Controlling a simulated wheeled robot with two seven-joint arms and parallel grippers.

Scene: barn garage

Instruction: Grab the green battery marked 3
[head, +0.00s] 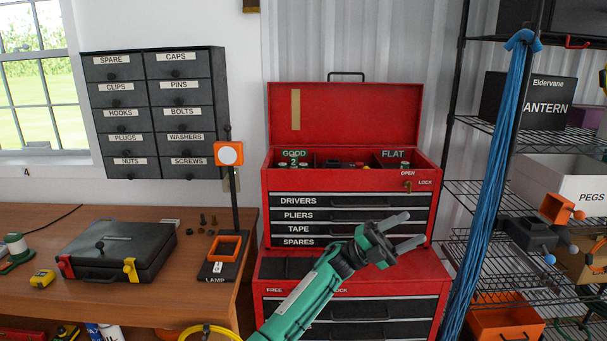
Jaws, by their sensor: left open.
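The red tool chest (345,182) stands open against the wall, its lid up. Its top tray has a GOOD side at the left and a FLAT side at the right. A green piece marked 2 (293,162) shows at the GOOD side. Small dark and red items (345,164) lie further right, too small to tell apart. I cannot make out a green battery marked 3. My left gripper (404,232) is open and empty, in front of the chest's lower right drawers and below the tray. My right gripper is not in view.
A wooden bench (130,225) at the left holds a black case (118,250) and a lamp stand (233,195). A wire shelf rack (490,190) with a hanging blue cable bundle (490,180) stands close at the right. The space before the tray is clear.

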